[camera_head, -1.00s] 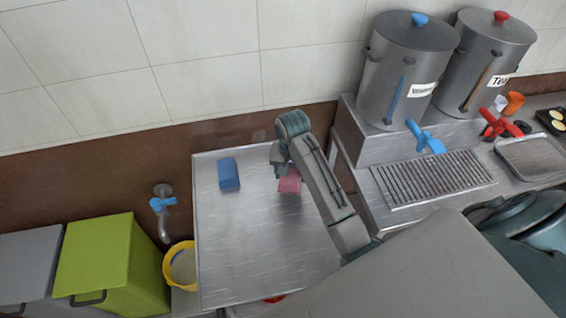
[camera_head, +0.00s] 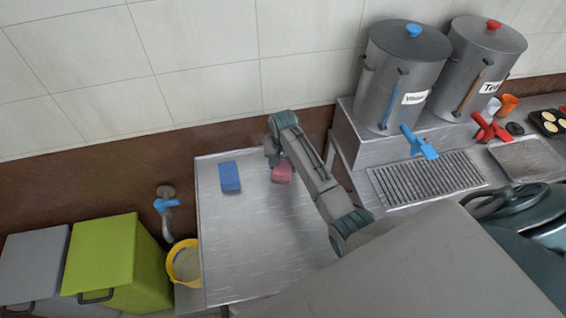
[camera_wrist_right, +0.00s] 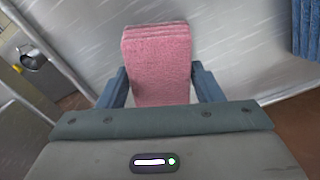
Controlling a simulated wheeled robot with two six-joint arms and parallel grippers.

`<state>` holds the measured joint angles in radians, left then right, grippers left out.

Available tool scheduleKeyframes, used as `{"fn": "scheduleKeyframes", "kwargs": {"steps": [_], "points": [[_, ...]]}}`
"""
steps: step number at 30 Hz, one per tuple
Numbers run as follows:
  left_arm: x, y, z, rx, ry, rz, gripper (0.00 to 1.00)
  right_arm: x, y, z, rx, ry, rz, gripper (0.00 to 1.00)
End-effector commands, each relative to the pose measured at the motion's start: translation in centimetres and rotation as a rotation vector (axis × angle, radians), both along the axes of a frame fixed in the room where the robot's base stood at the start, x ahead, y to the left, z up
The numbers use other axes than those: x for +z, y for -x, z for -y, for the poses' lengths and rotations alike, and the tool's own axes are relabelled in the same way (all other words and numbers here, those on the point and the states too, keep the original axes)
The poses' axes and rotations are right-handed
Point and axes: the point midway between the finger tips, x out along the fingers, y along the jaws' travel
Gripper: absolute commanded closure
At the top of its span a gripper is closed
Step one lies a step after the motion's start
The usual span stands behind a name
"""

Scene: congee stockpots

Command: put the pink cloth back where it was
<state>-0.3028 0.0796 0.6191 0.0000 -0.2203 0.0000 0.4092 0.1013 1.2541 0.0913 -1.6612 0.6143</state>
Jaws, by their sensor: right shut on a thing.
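The pink cloth (camera_head: 282,172) is a folded block at the back of the steel table (camera_head: 255,240), near the wall. My right gripper (camera_head: 272,158) is over it. In the right wrist view the pink cloth (camera_wrist_right: 158,60) sits between the two blue fingers (camera_wrist_right: 161,85), which are shut on it. I cannot tell whether its underside touches the table. The blue cloth (camera_head: 230,177) lies flat to the left of the pink one, apart from it. It shows at the top right of the wrist view (camera_wrist_right: 307,28). My left gripper is not in view.
The front of the table is clear. A tap (camera_head: 168,204), a yellow bucket (camera_head: 172,262) and a green bin (camera_head: 117,255) are to the left. Two steel urns (camera_head: 400,80) stand on a raised shelf to the right, above a drain grate (camera_head: 425,178).

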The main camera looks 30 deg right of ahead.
Motion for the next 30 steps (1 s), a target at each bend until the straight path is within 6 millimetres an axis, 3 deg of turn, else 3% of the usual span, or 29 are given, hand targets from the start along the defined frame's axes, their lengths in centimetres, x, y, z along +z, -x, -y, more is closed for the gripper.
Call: {"fn": "scheduleKeyframes", "kwargs": {"steps": [6,7,10,22,26,30], "points": [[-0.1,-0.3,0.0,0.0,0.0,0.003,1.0,-0.3,0.0,0.0,0.0,0.0,0.0,0.59],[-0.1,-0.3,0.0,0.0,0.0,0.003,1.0,-0.3,0.0,0.0,0.0,0.0,0.0,0.37],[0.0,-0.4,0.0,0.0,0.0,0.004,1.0,-0.3,0.0,0.0,0.0,0.0,0.0,0.19],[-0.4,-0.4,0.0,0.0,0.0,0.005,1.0,0.4,0.0,0.0,0.0,0.0,0.001,0.19],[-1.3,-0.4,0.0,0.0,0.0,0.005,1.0,2.3,-0.1,0.0,0.0,0.0,0.005,0.19],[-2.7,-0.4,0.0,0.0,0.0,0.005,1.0,5.5,-0.1,0.0,0.0,0.0,0.006,0.19]]}}
